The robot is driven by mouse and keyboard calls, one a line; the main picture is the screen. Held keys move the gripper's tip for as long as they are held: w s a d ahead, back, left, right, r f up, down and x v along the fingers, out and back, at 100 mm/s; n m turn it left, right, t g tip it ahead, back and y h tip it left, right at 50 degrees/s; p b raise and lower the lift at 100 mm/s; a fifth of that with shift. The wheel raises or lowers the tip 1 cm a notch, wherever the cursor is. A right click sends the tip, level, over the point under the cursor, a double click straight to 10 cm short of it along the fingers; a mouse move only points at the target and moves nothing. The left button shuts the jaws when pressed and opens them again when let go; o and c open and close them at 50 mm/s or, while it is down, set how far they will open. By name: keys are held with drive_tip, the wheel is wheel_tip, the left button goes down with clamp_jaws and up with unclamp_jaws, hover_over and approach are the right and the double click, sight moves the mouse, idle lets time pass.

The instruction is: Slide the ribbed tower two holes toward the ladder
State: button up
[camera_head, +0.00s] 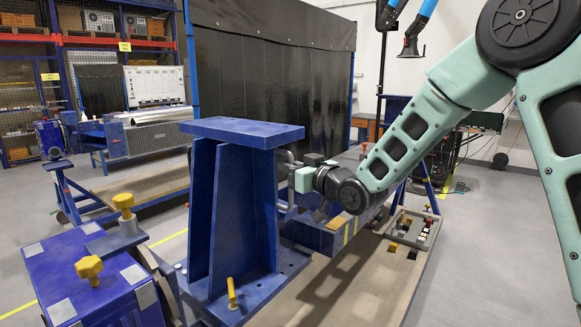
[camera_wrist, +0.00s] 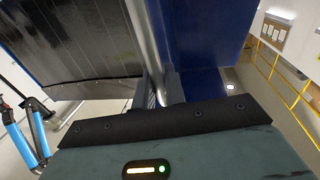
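The blue ribbed tower (camera_head: 235,190) stands upright on the rail base, with a flat plate on top and a wide foot. A yellow-handled pin (camera_head: 232,293) stands in its front foot. A grey bar handle (camera_head: 283,178) is on the tower's right side. My gripper (camera_head: 292,186) is at this handle. In the wrist view the handle (camera_wrist: 149,45) runs between the two fingers of my gripper (camera_wrist: 158,88), which look closed on it. The tower's blue face (camera_wrist: 207,45) is just right of them. The holes under the foot are mostly hidden. I cannot make out a ladder for certain.
A blue fixture with yellow knobs (camera_head: 88,268) stands close at the tower's left. A blue beam (camera_head: 325,235) lies right of the tower, beside a tray of small parts (camera_head: 412,230). A black curtain (camera_head: 275,80) hangs behind. A yellow railing-like frame shows in the wrist view (camera_wrist: 287,85).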

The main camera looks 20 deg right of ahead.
clamp_jaws()
drive_tip(key=w+d, duration=0.6)
drive_tip(key=d, duration=0.2)
drive_tip(key=shift+d, duration=0.1)
drive_tip(key=o, duration=0.6)
unclamp_jaws()
drive_tip(key=shift+c, duration=0.2)
drive_tip(key=shift+s, duration=0.1)
drive_tip(key=b+v, duration=0.4)
drive_tip(key=v, duration=1.3)
drive_tip(key=shift+b, duration=0.4)
drive_tip(key=shift+s+d, duration=0.1)
drive_tip(key=shift+s, duration=0.05)
